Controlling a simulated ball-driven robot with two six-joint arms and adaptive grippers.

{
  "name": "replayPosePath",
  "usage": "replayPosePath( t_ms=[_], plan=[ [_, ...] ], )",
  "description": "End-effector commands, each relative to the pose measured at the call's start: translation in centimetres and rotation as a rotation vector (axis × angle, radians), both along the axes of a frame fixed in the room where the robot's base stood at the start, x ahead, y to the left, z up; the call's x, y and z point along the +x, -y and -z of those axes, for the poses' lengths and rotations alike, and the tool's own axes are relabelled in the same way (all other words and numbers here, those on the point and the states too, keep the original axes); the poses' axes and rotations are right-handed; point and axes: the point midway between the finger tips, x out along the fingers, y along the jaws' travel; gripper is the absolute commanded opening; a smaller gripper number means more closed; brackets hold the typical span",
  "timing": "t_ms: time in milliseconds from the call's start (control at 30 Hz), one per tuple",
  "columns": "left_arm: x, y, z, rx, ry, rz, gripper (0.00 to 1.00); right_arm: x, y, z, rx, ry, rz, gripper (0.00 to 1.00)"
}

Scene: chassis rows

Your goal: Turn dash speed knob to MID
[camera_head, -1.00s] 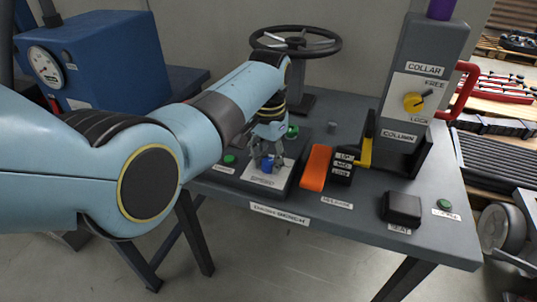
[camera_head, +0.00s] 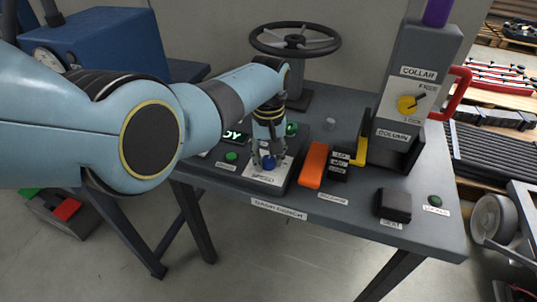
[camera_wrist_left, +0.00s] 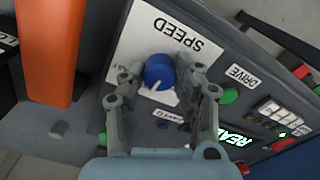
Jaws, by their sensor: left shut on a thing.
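The blue speed knob (camera_head: 268,163) stands on a white plate (camera_head: 252,178) labelled SPEED on the dash bench. My left gripper (camera_head: 267,160) is over the plate with its fingers down around the knob. In the left wrist view the knob (camera_wrist_left: 160,70) sits between the two grey fingers (camera_wrist_left: 160,85), which are shut on it. A white pointer line shows on the knob. The knob's position marks are partly hidden or too small to read, so I cannot tell its setting. My right gripper is not in view.
An orange lever (camera_head: 314,165) stands just right of the speed plate. A green button (camera_head: 232,156) and a lit READY display (camera_wrist_left: 234,137) are on its other side. A steering wheel (camera_head: 295,40) is behind, and the column (camera_head: 413,80) with a yellow knob is at the right.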

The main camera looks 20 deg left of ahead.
Motion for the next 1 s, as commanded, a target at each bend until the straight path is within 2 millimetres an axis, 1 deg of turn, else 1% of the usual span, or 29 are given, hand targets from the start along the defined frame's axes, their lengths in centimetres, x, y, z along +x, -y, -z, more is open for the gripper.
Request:
replayPosePath(
  t_ms=[267,700,733,867,900,1000],
  plan=[
    [0.10,-0.03,-0.08,0.001,0.002,-0.064,0.00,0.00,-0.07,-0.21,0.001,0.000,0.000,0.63],
    [0.12,-0.03,-0.08,0.000,0.003,-0.071,0.00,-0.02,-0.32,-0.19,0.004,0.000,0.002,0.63],
    [0.12,-0.03,-0.08,0.000,0.003,-0.071,0.36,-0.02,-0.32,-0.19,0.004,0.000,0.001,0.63],
    [0.10,-0.03,-0.06,0.000,0.003,-0.071,0.53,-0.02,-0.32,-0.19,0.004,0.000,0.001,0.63],
    [0.09,-0.03,-0.06,0.001,0.002,-0.071,0.55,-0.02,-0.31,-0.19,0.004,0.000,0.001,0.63],
    [0.06,-0.03,-0.04,0.001,0.002,-0.071,0.55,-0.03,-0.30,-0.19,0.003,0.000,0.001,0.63]
  ],
)
